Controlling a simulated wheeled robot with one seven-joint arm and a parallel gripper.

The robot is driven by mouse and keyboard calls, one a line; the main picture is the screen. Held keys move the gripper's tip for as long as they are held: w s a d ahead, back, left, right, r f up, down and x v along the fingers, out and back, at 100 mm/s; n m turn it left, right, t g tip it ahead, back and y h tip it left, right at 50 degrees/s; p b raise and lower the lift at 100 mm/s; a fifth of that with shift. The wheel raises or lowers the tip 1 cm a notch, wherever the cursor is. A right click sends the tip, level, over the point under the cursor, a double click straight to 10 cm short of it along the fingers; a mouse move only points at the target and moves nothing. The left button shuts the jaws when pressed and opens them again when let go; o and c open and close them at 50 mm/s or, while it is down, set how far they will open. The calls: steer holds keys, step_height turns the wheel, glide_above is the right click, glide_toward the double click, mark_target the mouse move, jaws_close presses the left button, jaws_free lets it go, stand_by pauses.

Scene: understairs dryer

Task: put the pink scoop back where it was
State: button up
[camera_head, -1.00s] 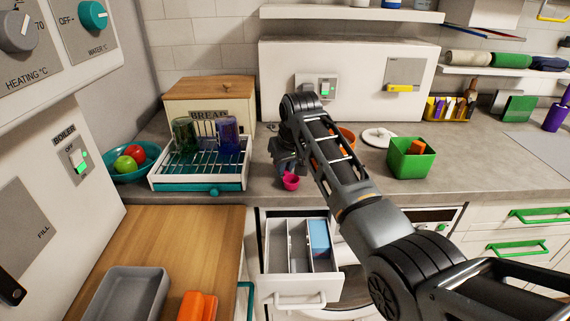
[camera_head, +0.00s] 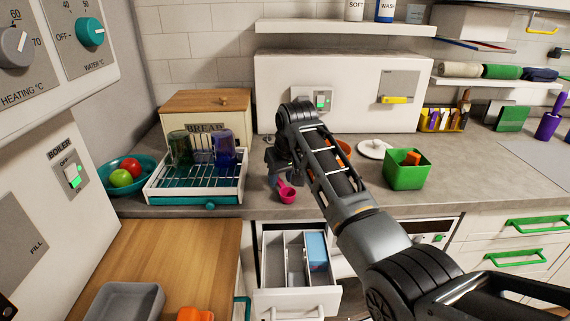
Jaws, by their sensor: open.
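The pink scoop (camera_head: 287,194) is at the front edge of the grey counter, above the open drawer. Its cup looks tilted, and its handle runs up and left towards my gripper. My gripper (camera_head: 277,180) is open, right at the scoop's handle, and partly hidden by my own arm. I cannot tell whether the fingers touch the scoop or whether it rests on the counter. The open white drawer (camera_head: 297,304) below has long, narrow compartments; a light blue item (camera_head: 316,250) sits in the right one.
Left of the scoop stands a dish rack (camera_head: 196,197) with glasses, and a fruit bowl (camera_head: 152,173). A green container (camera_head: 406,177), a white lid (camera_head: 374,149) and an orange bowl (camera_head: 345,147) are to the right. A wooden worktop (camera_head: 165,255) holds a grey tray (camera_head: 122,304).

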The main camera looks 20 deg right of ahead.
steer(key=v, duration=1.1)
steer(key=shift+b, duration=0.3)
steer(key=shift+r, duration=0.1)
stand_by(0.7)
